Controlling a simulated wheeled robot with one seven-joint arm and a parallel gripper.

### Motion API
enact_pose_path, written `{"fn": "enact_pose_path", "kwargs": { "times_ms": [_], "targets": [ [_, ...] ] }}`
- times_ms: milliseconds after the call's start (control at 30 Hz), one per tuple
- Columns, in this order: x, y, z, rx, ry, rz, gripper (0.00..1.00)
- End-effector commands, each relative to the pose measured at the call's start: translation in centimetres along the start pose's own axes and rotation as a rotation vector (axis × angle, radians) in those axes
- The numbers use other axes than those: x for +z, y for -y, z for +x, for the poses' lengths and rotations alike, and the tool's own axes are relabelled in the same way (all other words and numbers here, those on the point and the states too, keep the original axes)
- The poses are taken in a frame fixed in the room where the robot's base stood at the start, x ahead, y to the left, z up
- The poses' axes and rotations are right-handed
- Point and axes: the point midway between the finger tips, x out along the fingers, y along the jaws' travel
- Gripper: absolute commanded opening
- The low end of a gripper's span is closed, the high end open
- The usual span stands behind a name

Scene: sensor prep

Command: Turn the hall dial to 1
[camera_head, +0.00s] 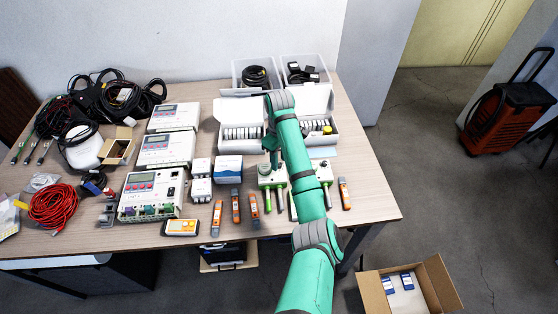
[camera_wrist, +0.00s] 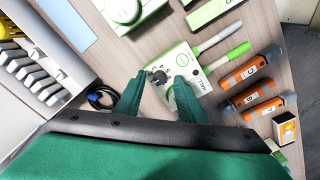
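I see no contact. In the head view, my gripper (camera_head: 270,150) is above the pale box (camera_head: 271,177), which my arm partly hides.
Orange handheld devices (camera_wrist: 254,72) lie beside the hall box, with green-and-white probes (camera_wrist: 228,56) between. An open white case (camera_head: 241,134) stands behind. A black cable (camera_wrist: 100,97) lies near the fingers.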

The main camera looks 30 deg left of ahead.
Motion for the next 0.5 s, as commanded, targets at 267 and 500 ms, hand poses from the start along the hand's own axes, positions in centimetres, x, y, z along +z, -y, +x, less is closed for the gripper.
{"fn": "enact_pose_path", "kwargs": {
  "times_ms": [267,500],
  "targets": [
    [0.1,-0.2,-5.0,0.007,0.0,-0.001,0.36],
    [0.1,-0.1,-8.1,0.005,-0.001,-0.001,0.36]
  ]
}}
